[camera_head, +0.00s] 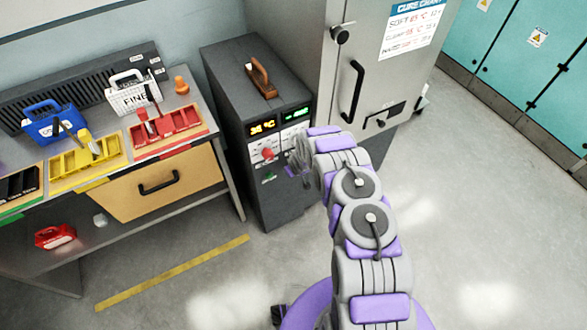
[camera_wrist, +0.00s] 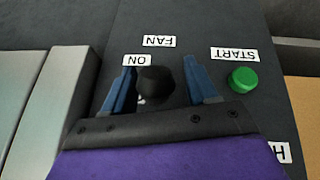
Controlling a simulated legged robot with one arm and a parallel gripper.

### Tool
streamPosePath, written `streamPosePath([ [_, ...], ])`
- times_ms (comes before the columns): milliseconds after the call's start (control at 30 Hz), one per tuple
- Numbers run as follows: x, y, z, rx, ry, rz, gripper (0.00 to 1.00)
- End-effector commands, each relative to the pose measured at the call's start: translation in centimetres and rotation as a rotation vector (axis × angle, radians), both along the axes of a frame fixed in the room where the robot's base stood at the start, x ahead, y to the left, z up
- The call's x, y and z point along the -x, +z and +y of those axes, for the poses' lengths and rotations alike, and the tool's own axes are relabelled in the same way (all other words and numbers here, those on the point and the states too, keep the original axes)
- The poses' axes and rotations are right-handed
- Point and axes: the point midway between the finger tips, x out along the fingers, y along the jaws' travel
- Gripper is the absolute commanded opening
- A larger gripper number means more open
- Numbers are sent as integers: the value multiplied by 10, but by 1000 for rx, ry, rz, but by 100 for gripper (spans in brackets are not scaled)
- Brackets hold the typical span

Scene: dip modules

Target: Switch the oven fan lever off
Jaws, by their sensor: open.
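The dark control cabinet (camera_head: 265,90) has lit displays (camera_head: 277,120), a red knob (camera_head: 268,154) and a green button (camera_head: 269,178) on its front. My gripper (camera_head: 303,158) is at the right part of this front and hides what lies behind it. In the wrist view, where the labels appear upside down, the black fan lever (camera_wrist: 156,82) lies between the two open blue fingers of my gripper (camera_wrist: 160,72). Contact cannot be told. An ON label (camera_wrist: 137,60) and a FAN label (camera_wrist: 159,41) are beside the lever. The lever's exact setting is unclear.
The green START button (camera_wrist: 243,79) is just right of the fingers in the wrist view. A tall grey cabinet (camera_head: 362,50) with a black handle stands right of the control cabinet. A workbench with coloured trays (camera_head: 165,130) stands left. Floor in front is mostly clear.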

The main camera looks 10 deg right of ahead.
Motion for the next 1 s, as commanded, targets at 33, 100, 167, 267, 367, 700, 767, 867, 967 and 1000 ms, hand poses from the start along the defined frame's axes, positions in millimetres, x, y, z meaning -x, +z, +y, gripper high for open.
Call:
streamPosePath([
  [33,0,0,0,0,0,1,58],
  [100,1,2,0,0,0,1,58],
  [167,2,5,0,0,0,1,58],
  [267,7,13,-1,1,-1,3,58],
  [367,14,24,-2,2,-1,4,58],
  [700,38,68,-4,2,0,4,58],
  [767,42,77,-5,2,0,0,58],
  [867,50,89,-5,1,1,2,58],
  [967,57,105,-6,2,0,-2,58],
  [1000,60,110,-6,2,0,-2,58],
])
